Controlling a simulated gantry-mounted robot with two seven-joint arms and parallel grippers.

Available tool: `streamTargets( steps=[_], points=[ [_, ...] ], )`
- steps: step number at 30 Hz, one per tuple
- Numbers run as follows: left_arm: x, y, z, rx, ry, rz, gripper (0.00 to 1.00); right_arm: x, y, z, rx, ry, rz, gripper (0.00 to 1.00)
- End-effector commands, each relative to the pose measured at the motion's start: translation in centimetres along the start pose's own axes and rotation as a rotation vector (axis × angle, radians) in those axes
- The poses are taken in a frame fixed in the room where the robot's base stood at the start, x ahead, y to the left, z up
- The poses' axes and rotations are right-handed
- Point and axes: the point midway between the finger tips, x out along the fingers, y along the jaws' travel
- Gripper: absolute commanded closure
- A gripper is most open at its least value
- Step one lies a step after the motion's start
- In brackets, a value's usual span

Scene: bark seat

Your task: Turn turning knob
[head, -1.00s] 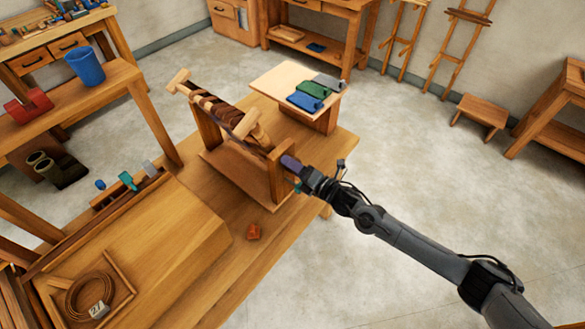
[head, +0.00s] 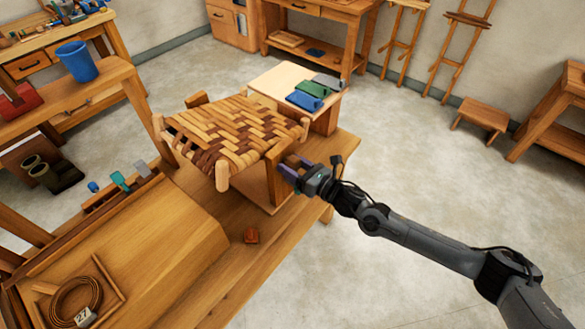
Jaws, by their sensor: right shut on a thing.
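A woven bark seat (head: 225,132) in light and dark strips on a wooden frame shows its face upward, slightly tilted. It is carried by a wooden stand (head: 277,182) on the workbench. My right gripper (head: 291,168) reaches in from the lower right to the stand's right end. Its purple fingers are closed around the turning knob there, which is mostly hidden by the fingers. My left gripper is not in view.
A small reddish-brown block (head: 251,236) lies on the workbench (head: 215,275) in front. A coil of cord (head: 76,300) sits at the lower left. Open floor lies to the right.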

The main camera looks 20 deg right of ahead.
Motion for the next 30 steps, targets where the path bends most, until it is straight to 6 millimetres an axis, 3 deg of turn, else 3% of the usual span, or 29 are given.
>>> streamTargets(
  steps=[12, 30],
  points=[
    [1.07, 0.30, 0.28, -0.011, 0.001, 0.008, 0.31, 0.01, -0.08, 0.05, -0.215, -0.002, 0.001, 0.73],
    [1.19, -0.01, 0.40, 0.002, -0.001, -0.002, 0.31, 0.03, -0.07, 0.13, -0.251, -0.002, 0.001, 0.73]
  ],
)
